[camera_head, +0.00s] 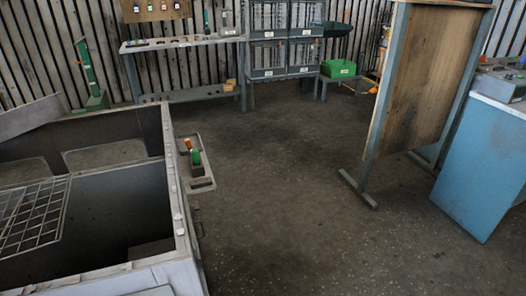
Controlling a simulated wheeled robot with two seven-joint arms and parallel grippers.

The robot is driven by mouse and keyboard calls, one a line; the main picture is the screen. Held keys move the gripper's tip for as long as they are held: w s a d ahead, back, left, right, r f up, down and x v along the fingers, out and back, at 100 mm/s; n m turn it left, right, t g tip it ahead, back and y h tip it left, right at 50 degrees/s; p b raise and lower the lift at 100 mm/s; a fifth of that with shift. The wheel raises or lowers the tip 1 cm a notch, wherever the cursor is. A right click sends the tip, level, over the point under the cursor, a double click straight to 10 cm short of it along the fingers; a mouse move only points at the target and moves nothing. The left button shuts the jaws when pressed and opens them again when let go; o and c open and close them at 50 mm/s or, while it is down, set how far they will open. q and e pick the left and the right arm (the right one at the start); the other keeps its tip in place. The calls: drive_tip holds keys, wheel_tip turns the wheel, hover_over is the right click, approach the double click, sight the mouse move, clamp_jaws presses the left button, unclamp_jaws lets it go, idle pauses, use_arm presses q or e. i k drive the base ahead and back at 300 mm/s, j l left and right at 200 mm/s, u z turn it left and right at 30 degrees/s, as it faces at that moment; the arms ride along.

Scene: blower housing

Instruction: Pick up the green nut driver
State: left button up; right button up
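A small green-handled tool (196,157), which looks like the green nut driver, sits in a small grey tray (203,185) on the right outer side of the large grey housing (178,215). Its handle points up and its lower part is hidden in the tray. An orange-handled tool (188,144) is right behind it in the same tray. Neither of my grippers is in view.
The open-topped housing fills the lower left, with a wire grid (35,212) inside. A wooden board on a metal frame (425,80) and a blue cabinet (480,165) stand at right. A workbench (185,42) and a green box (338,68) are at back. Middle floor is clear.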

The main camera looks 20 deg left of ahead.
sight(195, 152)
drive_tip(key=i+l+z, duration=0.65)
drive_tip(key=i+l+u, duration=0.1)
drive_tip(key=i+u, duration=0.15)
drive_tip(key=i, duration=0.35)
drive_tip(key=i+j+u, duration=0.1)
drive_tip(key=i+u, duration=0.4)
drive_tip(key=u, duration=0.2)
drive_tip(key=i+u, duration=0.4)
drive_tip(key=i+j+u, duration=0.2)
drive_tip(key=i+u, duration=1)
